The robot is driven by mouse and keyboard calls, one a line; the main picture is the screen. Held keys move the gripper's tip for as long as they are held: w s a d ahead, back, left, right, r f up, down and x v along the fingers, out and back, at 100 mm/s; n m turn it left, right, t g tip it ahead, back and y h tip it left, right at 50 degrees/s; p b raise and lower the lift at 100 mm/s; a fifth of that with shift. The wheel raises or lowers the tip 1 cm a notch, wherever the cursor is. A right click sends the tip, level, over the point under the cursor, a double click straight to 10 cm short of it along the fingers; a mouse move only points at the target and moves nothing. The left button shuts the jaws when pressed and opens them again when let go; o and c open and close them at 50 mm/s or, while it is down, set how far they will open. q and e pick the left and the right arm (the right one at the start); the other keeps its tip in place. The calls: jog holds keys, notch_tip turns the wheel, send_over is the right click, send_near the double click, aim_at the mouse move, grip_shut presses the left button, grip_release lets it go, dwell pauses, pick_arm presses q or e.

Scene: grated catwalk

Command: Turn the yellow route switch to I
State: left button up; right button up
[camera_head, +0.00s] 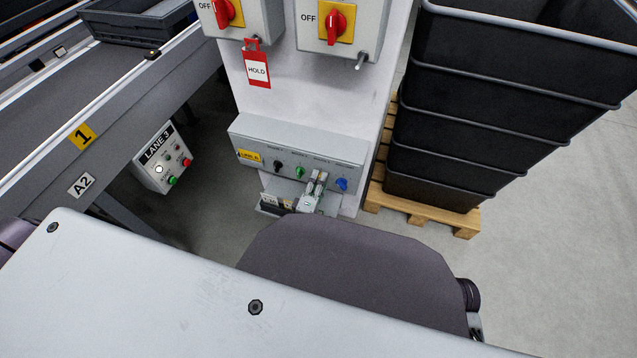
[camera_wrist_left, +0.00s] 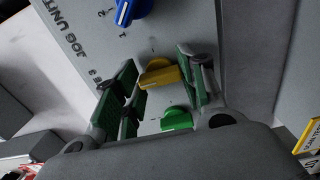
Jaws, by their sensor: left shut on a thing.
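The yellow route switch (camera_wrist_left: 160,76) is a small yellow knob on a grey panel (camera_head: 240,130). In the wrist view it sits between a blue knob (camera_wrist_left: 128,10) and a green knob (camera_wrist_left: 177,120). My left gripper (camera_wrist_left: 158,82) has its green-padded fingers on either side of the yellow knob and is shut on it. In the head view my left gripper (camera_head: 317,182) covers the yellow switch, between the green knob (camera_head: 300,171) and the blue knob (camera_head: 342,184). The switch's exact pointer direction is hard to tell. My right gripper is not in view.
A black knob (camera_head: 278,166) is at the left of the panel row. Red-handled OFF switches (camera_head: 336,25) and a red HOLD tag (camera_head: 257,70) are above. A LANE 3 box (camera_head: 163,160) and conveyor stand left; stacked black crates (camera_head: 480,110) on a pallet (camera_head: 420,210) stand right.

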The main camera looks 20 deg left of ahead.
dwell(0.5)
pick_arm(q)
jog(key=o, duration=1)
jog(key=shift+m, duration=0.3)
jog(key=shift+m+b, duration=1)
jog(key=shift+m, duration=6.5)
jog(key=shift+m+b, duration=0.5)
jog(key=shift+m, duration=0.6)
